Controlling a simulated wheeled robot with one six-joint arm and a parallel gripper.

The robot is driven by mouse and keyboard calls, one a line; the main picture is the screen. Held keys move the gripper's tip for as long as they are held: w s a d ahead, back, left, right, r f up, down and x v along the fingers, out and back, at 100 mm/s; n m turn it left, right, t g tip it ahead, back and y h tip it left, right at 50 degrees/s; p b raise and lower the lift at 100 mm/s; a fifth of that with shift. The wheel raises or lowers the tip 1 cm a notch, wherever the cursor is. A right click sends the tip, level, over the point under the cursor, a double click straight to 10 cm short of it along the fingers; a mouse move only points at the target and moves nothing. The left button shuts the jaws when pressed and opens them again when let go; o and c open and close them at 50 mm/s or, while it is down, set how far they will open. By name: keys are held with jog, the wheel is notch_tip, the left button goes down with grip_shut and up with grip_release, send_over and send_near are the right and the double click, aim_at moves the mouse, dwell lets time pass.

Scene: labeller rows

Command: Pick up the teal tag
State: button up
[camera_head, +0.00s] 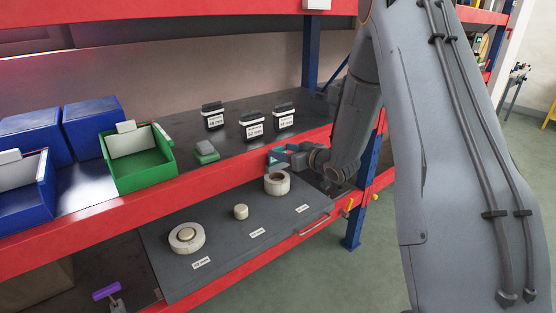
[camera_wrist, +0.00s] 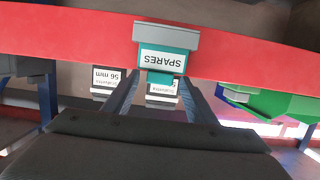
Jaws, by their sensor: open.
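The teal tag (camera_wrist: 165,60) carries a white label reading SPARES, upside down in the wrist view. It hangs below a grey clip or holder (camera_wrist: 166,36) at the red shelf beam. My gripper (camera_wrist: 162,84) is open, with one finger on each side of the tag's lower part in that picture. I cannot tell whether the fingers touch it. In the head view my gripper (camera_head: 281,156) is at the front edge of the upper shelf, and a teal patch shows there; the tag itself is mostly hidden by the gripper.
Several black-topped containers with white labels (camera_head: 251,127) stand on the upper shelf behind. A green bin (camera_head: 142,180) and blue bins are at left. Below, a grey pull-out board (camera_head: 222,238) holds label rolls (camera_head: 277,183). The red beam (camera_head: 150,195) runs close to my gripper.

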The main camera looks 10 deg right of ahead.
jog(key=c, duration=1.1)
jog(key=shift+o, duration=0.2)
jog(key=s+d+r+p, duration=0.3)
jog(key=s+r+p, duration=0.1)
jog(key=s, duration=0.3)
jog(key=shift+s+d+r+p, duration=0.15)
jog(key=shift+r+p, duration=0.1)
jog(key=shift+p, duration=0.3)
dwell(0.4)
